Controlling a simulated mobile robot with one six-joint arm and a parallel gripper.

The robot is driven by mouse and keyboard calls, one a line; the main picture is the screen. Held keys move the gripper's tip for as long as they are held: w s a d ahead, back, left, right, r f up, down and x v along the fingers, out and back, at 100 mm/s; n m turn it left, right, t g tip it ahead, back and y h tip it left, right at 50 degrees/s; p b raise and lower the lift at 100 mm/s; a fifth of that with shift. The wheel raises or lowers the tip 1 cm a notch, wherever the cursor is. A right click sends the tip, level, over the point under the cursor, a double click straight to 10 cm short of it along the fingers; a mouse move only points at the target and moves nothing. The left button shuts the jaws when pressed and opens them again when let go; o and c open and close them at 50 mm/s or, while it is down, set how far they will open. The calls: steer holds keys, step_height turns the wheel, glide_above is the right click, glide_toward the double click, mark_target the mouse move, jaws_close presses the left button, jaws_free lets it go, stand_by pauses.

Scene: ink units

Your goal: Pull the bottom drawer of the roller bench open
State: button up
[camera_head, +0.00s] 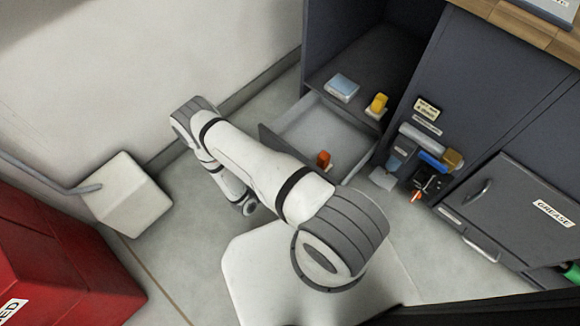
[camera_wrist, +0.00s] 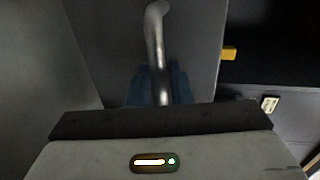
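The roller bench (camera_head: 365,65) is a dark grey unit at the upper middle of the head view. Its low drawer (camera_head: 308,126) stands pulled out, with a pale interior and an orange item (camera_head: 323,159) in it. My forearm covers part of the drawer front. In the wrist view, the drawer's metal bar handle (camera_wrist: 154,28) runs from the dark front panel (camera_wrist: 105,45) down between the bluish fingers of my gripper (camera_wrist: 159,80). The fingers sit close on both sides of the bar and look shut on it. The fingertips are hidden in the head view.
A pale blue box (camera_head: 342,87) and a yellow item (camera_head: 377,104) rest on the shelf above the drawer. A grey cabinet marked GREASE (camera_head: 520,205) stands right. A white block (camera_head: 127,194) and a red cabinet (camera_head: 55,265) stand left. Floor beside the drawer is clear.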

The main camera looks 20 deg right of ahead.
steer(key=shift+o, duration=1)
steer(key=shift+s, duration=0.1)
steer(key=p+v, duration=0.1)
steer(key=v, duration=0.6)
steer(key=shift+a+p, duration=0.3)
steer(key=shift+a, duration=0.1)
steer(key=shift+r, duration=0.15)
steer(key=w+r+m+g+y+p, duration=0.1)
steer(key=r+m+g+p, duration=0.25)
steer(key=r+m, duration=0.65)
steer(key=w+d+r+m+g+y+p, duration=0.1)
steer(key=w+r+m+g+p, duration=0.2)
steer(key=r, duration=1.3)
steer(key=r+m+g+y+p, duration=0.15)
steer(key=r+m+p, duration=0.45)
steer(key=r, duration=0.7)
steer(key=s+r+m+t+y+p, duration=0.1)
steer(key=s+r+m+y+p, duration=0.2)
steer(key=r+m, duration=0.4)
steer(key=s+r+m+t+y+p, duration=0.1)
steer(key=s+r+m+y+p, duration=0.3)
steer(key=r, duration=1.5)
steer(key=s+r+m+t+y+p, duration=0.2)
steer(key=s+r+m+p, duration=0.4)
steer(key=r+m, duration=0.4)
step_height(320, 180, up, 4)
steer(key=shift+s+d+f+m+y+p, duration=0.1)
steer(key=shift+s+d+m+y+p, duration=0.4)
steer(key=shift+y, duration=0.35)
